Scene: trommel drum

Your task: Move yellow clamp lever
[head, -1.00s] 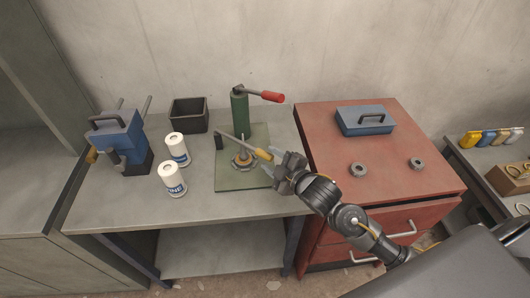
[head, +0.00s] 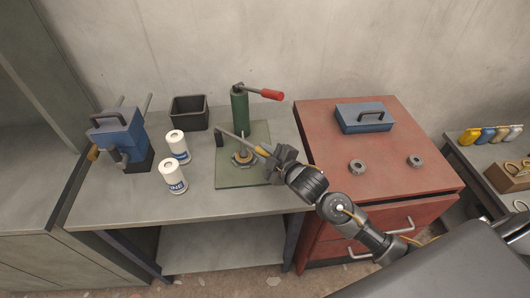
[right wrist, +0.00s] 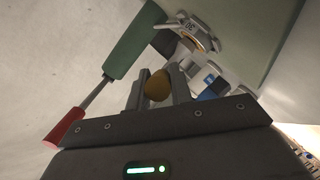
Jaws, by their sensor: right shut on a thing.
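The yellow clamp lever (head: 262,151) is a thin bar with a yellow grip, on the clamp at the middle of the green plate (head: 232,178). My right gripper (head: 271,156) is shut on its yellow end, which shows between the fingers in the right wrist view (right wrist: 157,86). The bar runs up and left from the grip to a dark upright post. A round metal piece with a brass-coloured ring (head: 242,158) sits below the bar; it also shows in the right wrist view (right wrist: 196,40). My left gripper is not in view.
A green column with a red-handled lever (head: 271,94) stands behind the plate. Two white cans (head: 173,176), a blue machine (head: 120,135) and a dark bin (head: 188,113) stand to the left. A red cabinet (head: 430,165) with a blue case (head: 363,117) is at right.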

